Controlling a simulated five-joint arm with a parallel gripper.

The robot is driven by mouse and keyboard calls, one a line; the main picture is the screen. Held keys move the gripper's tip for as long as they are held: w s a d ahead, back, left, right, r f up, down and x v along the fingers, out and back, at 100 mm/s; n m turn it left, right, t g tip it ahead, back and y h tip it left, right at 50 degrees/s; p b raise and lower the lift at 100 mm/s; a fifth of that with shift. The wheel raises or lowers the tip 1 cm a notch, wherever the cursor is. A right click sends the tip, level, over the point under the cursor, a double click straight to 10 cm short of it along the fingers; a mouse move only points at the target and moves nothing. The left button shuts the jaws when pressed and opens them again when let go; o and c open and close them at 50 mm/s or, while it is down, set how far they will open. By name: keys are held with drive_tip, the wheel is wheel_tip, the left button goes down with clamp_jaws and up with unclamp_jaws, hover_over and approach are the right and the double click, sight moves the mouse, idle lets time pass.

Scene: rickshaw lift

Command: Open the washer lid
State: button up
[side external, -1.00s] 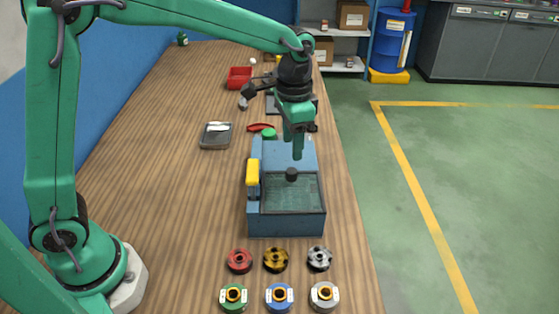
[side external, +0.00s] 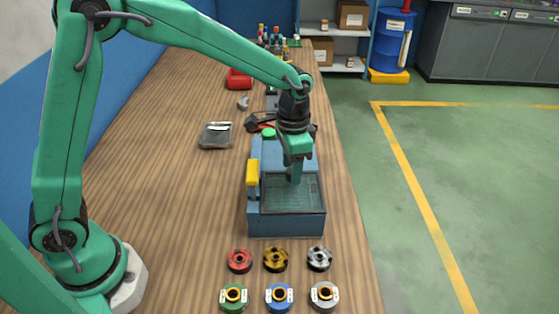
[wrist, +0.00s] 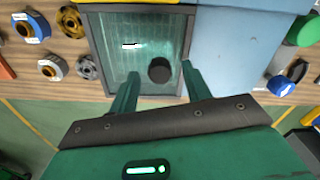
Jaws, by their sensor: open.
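The washer (side external: 285,226) is a blue box on the bench with a dark see-through lid (side external: 300,203), which lies shut on its top. A round black knob (wrist: 159,69) stands on the lid. My gripper (side external: 294,180) points down at the far part of the lid, and one finger hides the knob in the side view. In the wrist view my gripper (wrist: 158,76) is open, one finger on each side of the knob with gaps showing. I cannot tell whether the fingertips touch the lid. The lid also shows in the wrist view (wrist: 113,42).
A yellow block (side external: 253,173) sits on the washer's left side. Several round parts, such as the red ring (side external: 239,260) and the blue ring (side external: 280,297), lie in front of it. A grey tray (side external: 216,135) and a red bin (side external: 239,80) lie farther back. The left bench is clear.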

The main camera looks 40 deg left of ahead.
drive_tip(key=shift+f, duration=0.4)
drive_tip(key=shift+c, duration=0.2)
clamp_jaws()
drive_tip(key=w+a, duration=0.9)
drive_tip(key=shift+w+a+r, duration=0.15)
drive_tip(key=shift+w+a, duration=0.1)
drive_tip(key=shift+w, duration=0.1)
drive_tip(key=shift+c, duration=0.9)
unclamp_jaws()
drive_tip(key=shift+o, duration=1.1)
drive_tip(key=shift+s, duration=0.1)
